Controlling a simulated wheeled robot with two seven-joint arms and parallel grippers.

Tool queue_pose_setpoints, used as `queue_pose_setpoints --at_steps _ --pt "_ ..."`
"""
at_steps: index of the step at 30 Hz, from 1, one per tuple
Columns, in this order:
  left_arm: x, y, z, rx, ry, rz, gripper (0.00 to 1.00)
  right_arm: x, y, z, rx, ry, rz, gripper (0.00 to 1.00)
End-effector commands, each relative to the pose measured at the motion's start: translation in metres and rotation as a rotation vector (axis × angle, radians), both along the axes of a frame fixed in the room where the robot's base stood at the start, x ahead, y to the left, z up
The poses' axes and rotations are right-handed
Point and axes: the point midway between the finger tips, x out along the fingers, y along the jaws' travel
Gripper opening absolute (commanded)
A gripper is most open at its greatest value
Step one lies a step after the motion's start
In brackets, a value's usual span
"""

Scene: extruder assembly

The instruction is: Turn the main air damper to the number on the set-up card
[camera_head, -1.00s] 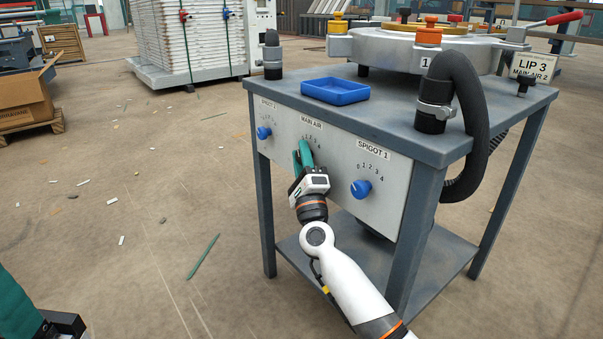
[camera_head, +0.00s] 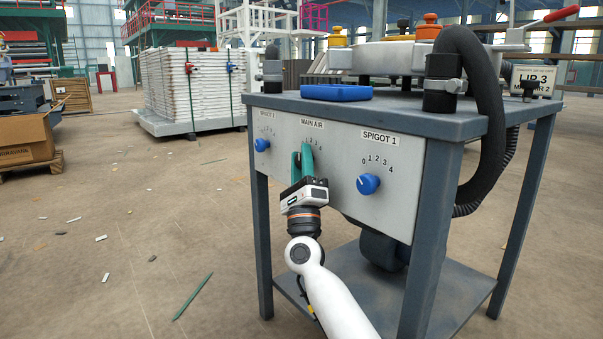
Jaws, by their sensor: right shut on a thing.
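The grey panel (camera_head: 335,195) carries the MAIN AIR label (camera_head: 312,122) with a number scale below it. My right gripper (camera_head: 302,158) is at the panel below that label, its teal fingers shut on the main air damper knob. The fingers hide the knob and part of its scale, so its setting cannot be read. The set-up card (camera_head: 527,76) stands at the back right and reads LIP 3. Its second line is partly covered, but a 2 shows at its end; a second ago it read MAIN AIR 2. My left gripper is out of view.
Blue knobs for spigot 1 sit left (camera_head: 262,145) and right (camera_head: 368,184) of the gripper. A blue tray (camera_head: 336,92) lies on the bench top (camera_head: 390,112). A black hose (camera_head: 487,130) loops over the right side. The floor in front left is mostly clear, with scattered scraps.

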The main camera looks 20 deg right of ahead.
Motion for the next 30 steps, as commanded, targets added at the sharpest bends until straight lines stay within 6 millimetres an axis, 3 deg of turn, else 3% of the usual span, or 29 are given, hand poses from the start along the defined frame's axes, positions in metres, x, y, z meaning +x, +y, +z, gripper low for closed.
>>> queue_pose_setpoints --at_steps 15,16,19,30 --pt "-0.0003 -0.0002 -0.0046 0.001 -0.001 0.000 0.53 0.0003 0.0009 -0.0022 0.005 -0.006 0.001 0.08" --pt "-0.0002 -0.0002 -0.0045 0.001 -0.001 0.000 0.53 0.0003 0.0008 -0.0023 0.005 -0.006 0.001 0.34" --pt "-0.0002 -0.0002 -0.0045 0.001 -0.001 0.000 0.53 0.0003 0.0006 -0.0019 0.004 -0.007 0.000 0.51" --pt "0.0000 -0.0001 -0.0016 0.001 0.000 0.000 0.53 -0.0020 0.0008 -0.0030 0.003 -0.007 -0.001 0.53"
